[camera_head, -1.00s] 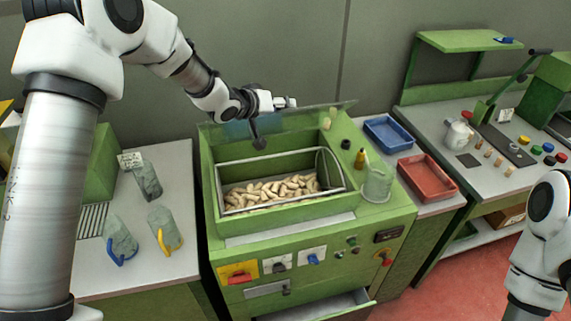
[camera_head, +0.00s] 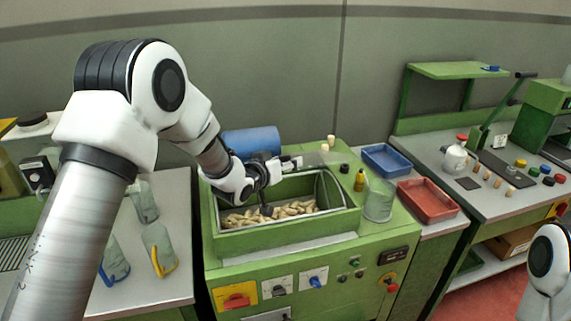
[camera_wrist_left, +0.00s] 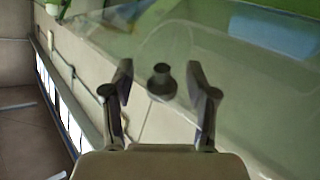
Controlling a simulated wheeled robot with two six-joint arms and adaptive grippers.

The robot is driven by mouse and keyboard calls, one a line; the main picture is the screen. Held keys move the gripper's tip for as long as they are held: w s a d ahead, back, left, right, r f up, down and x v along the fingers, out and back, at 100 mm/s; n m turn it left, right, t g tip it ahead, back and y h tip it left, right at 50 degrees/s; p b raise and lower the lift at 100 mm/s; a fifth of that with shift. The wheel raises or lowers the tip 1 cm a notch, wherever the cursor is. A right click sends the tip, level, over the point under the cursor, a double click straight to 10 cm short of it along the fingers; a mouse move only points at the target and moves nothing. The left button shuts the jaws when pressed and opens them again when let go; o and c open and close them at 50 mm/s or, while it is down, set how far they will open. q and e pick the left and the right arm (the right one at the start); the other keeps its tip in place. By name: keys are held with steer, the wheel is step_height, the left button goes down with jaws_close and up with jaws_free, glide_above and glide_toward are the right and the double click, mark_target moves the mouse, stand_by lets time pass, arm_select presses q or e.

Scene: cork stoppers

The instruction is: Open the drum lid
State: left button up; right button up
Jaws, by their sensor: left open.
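The green drum machine (camera_head: 290,246) stands in the middle of the head view. Its trough is visible, with many pale cork stoppers (camera_head: 290,209) inside. The clear drum lid (camera_wrist_left: 235,75) fills much of the left wrist view. A dark knob (camera_wrist_left: 162,82) on it shows between my left fingers, with gaps on both sides. My left gripper (camera_wrist_left: 160,72) is open and not closed on the knob. In the head view my left gripper (camera_head: 291,163) is over the back of the trough; the lid is faint there and I cannot tell its angle. My right gripper is out of frame.
A blue cylinder (camera_head: 252,141) lies behind the trough. Blue (camera_head: 387,159) and red (camera_head: 428,201) trays are further right.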

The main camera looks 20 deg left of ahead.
arm_select(q)
steer(key=shift+s+a+r, duration=0.2)
steer(key=shift+s+a, duration=0.1)
steer(key=shift+s, duration=0.25)
steer(key=shift+v, duration=1.2)
steer(key=p+v, duration=0.1)
steer(key=v, duration=0.4)
steer(key=shift+r, duration=0.1)
